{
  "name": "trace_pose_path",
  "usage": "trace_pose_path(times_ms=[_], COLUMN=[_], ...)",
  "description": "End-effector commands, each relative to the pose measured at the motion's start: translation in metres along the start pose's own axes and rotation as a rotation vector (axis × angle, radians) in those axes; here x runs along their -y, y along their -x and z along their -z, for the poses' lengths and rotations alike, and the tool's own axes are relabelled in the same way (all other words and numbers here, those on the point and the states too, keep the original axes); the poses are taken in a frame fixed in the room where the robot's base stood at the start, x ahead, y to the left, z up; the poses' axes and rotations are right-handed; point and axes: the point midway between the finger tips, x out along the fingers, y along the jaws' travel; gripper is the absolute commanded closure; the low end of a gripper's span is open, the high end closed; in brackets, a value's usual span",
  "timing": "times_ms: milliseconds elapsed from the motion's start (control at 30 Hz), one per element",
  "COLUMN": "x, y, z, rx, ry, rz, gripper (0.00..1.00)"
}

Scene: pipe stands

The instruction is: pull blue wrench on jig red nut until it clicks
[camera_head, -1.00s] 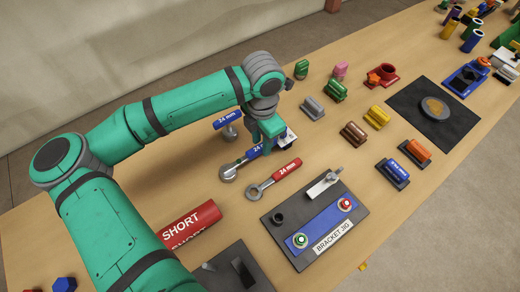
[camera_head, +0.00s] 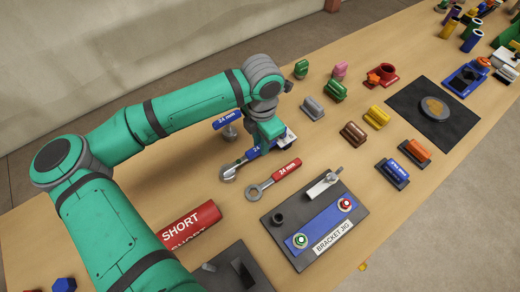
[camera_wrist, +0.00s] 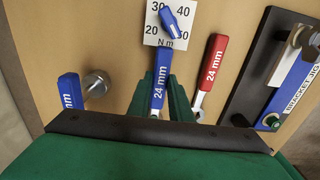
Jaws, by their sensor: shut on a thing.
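My gripper (camera_head: 267,134) is over the blue-handled 24 mm wrench, left of the jig. In the wrist view its green fingers (camera_wrist: 163,88) are shut around the blue wrench's handle (camera_wrist: 159,82). The blue wrench's metal ring end (camera_head: 229,172) shows at the left in the head view, at the table surface; whether it is lifted I cannot tell. The bracket jig (camera_head: 273,219) lies to the right, with a red nut (camera_head: 345,204) and a green nut (camera_head: 300,240) on its blue bracket. The wrench is apart from the red nut.
A red 24 mm wrench (camera_head: 274,179) lies between my gripper and the jig. Another blue 24 mm tool (camera_head: 228,122) is behind-left. A white Nm scale card (camera_wrist: 151,38) with a blue knob is close ahead. Several coloured blocks lie farther right.

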Motion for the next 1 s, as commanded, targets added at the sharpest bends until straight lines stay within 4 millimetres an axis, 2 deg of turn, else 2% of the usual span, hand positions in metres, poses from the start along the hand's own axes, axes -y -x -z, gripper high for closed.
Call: trace_pose_path(times_ms=[733, 1000], x=[0.0, 0.0], y=[0.016, 0.033], z=[0.0, -0.001], rx=[0.001, 0.001], ry=[-0.001, -0.001], rz=[-0.001, -0.002], gripper=[1.0, 1.0])
